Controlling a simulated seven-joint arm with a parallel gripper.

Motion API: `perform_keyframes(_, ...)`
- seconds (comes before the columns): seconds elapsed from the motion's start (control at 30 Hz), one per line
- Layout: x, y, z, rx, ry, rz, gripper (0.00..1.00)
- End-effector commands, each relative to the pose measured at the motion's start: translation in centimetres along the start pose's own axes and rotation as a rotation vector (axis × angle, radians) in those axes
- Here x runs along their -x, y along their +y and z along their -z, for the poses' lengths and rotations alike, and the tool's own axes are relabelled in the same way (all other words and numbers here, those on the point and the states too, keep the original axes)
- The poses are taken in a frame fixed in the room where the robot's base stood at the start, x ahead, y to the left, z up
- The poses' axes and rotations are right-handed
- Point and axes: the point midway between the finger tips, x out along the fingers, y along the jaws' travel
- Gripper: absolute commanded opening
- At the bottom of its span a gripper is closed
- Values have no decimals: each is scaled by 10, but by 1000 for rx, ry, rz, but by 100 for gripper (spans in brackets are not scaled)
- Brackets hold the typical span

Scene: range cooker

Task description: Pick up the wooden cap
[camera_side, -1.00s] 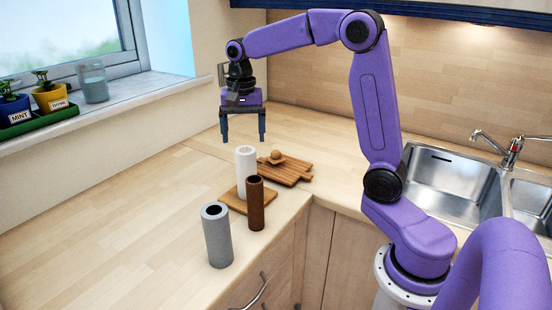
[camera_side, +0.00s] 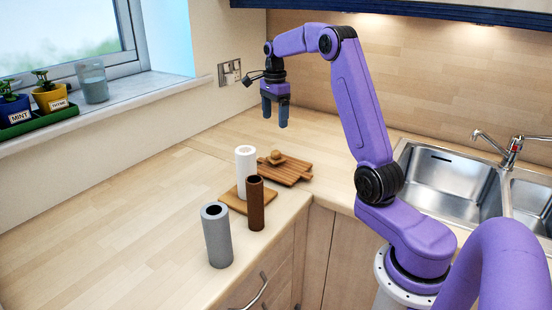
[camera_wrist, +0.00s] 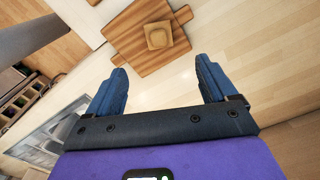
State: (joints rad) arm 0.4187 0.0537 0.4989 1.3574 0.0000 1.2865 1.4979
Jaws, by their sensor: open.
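In the wrist view the cap (camera_wrist: 158,36) lies on the board (camera_wrist: 128,40) beyond my fingers, near the top middle. My gripper (camera_side: 275,112) hangs above the worktop, above and behind the cap in the side view. In the wrist view my gripper (camera_wrist: 161,85) has its two blue fingers spread wide with nothing between them. The gripper is open and apart from the cap.
A white cylinder (camera_side: 246,172) stands on a smaller wooden board (camera_side: 233,202) beside the cap. A brown tube (camera_side: 255,204) and a grey tube (camera_side: 217,236) stand nearer the front edge. The sink (camera_side: 450,185) is to the right. The left worktop is clear.

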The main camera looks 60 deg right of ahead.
Motion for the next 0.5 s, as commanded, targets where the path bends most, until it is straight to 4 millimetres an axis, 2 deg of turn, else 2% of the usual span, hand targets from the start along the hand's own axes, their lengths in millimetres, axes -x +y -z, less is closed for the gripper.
perform_keyframes(0.3, -60, 1, 0, 1, 0, -4, 85)
perform_keyframes(0.5, -80, 0, 0, 2, 0, 0, 85)
